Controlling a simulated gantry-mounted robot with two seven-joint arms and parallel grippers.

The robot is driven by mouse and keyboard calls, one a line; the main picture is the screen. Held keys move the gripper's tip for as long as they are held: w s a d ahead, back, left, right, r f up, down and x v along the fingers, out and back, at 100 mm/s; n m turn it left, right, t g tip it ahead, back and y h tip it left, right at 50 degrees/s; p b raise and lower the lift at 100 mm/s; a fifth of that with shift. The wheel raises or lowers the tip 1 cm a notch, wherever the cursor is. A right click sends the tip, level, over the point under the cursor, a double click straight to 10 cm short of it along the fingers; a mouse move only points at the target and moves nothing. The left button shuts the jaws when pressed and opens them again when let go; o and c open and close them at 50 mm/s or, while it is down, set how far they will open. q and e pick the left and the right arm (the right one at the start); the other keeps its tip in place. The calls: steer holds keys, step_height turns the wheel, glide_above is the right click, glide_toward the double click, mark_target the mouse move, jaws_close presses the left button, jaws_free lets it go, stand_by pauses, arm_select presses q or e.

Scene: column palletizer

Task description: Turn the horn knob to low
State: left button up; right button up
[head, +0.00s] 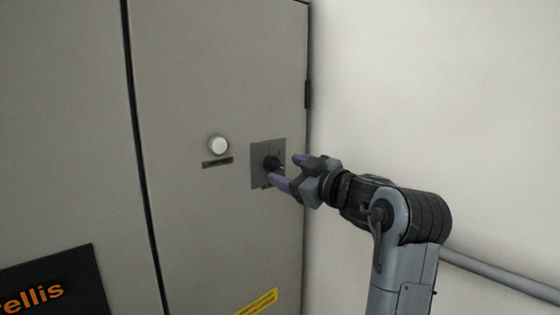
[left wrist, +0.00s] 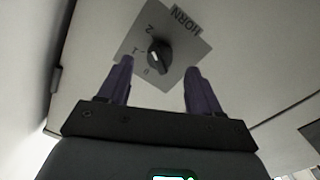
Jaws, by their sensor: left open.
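The horn knob (head: 271,163) is a small black rotary knob on a grey square plate (head: 258,178) on the cabinet door. In the left wrist view the knob (left wrist: 158,57) has a white pointer mark, and its plate (left wrist: 185,50) carries the word HORN and the marks 1 and 2. A third mark is too small to read surely. My left gripper (head: 288,171) has purple fingers, is open, and faces the knob. In the left wrist view the knob shows between and beyond the fingertips, with no visible contact. My right gripper is not in view.
A round white button (head: 218,146) with a dark label under it is left of the plate. A yellow sticker (head: 257,303) is lower on the door. A hinge (head: 308,94) is at the door's right edge. A pale wall and grey pipe (head: 500,277) lie right.

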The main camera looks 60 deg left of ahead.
mark_target(278, 167)
arm_select(q)
steer(key=shift+s+a+p, duration=0.15)
steer(key=shift+a+p, duration=0.15)
steer(key=shift+a, duration=0.65)
steer(key=shift+s+a+p, duration=0.15)
steer(key=shift+a+p, duration=0.15)
steer(key=shift+a, duration=0.6)
steer(key=c, duration=1)
steer(key=shift+c, duration=0.2)
